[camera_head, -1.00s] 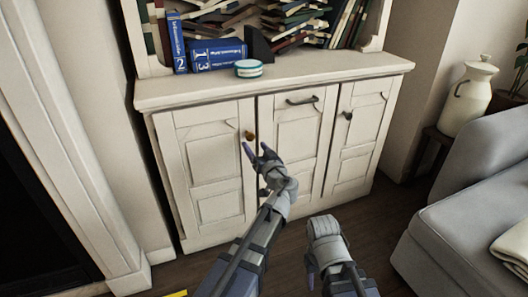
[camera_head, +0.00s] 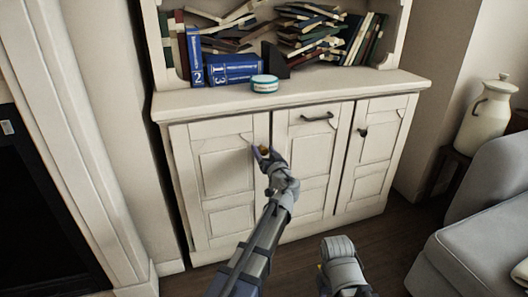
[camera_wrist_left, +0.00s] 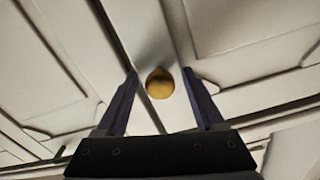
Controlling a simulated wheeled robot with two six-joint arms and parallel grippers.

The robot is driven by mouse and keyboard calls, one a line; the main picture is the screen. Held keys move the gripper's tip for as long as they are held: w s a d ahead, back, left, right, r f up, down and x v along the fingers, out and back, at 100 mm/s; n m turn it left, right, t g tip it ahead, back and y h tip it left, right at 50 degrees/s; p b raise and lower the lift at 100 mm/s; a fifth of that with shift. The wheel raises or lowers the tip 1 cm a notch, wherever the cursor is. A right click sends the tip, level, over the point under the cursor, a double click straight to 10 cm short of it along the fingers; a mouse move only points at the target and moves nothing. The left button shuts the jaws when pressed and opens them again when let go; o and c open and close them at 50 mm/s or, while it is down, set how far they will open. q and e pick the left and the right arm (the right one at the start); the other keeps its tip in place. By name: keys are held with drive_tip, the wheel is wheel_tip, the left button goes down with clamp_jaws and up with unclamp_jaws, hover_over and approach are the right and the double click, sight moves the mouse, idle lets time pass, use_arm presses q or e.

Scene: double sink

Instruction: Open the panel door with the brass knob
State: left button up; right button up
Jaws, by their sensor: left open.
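The cream panel door (camera_head: 226,172) with the brass knob (camera_head: 263,149) is the left door of the cabinet, and it is shut. The knob sits near the door's right edge, partly hidden by my gripper in the head view. My left gripper (camera_head: 268,154) is open at the knob. In the left wrist view, the round knob (camera_wrist_left: 160,83) shows between the two open fingertips (camera_wrist_left: 160,76), with a gap on each side. My right gripper (camera_head: 324,279) is low at the bottom of the head view, away from the cabinet; its jaws are not clear.
The middle door (camera_head: 301,158) has a dark bar handle and the right door (camera_head: 371,150) a dark knob. Books and a round tin (camera_head: 265,84) stand on the cabinet top. A grey sofa (camera_head: 480,235) is at the right. Dark floor lies before the cabinet.

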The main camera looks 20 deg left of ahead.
use_arm(q)
drive_tip(key=shift+c, duration=0.2)
clamp_jaws()
idle(0.4)
idle(0.8)
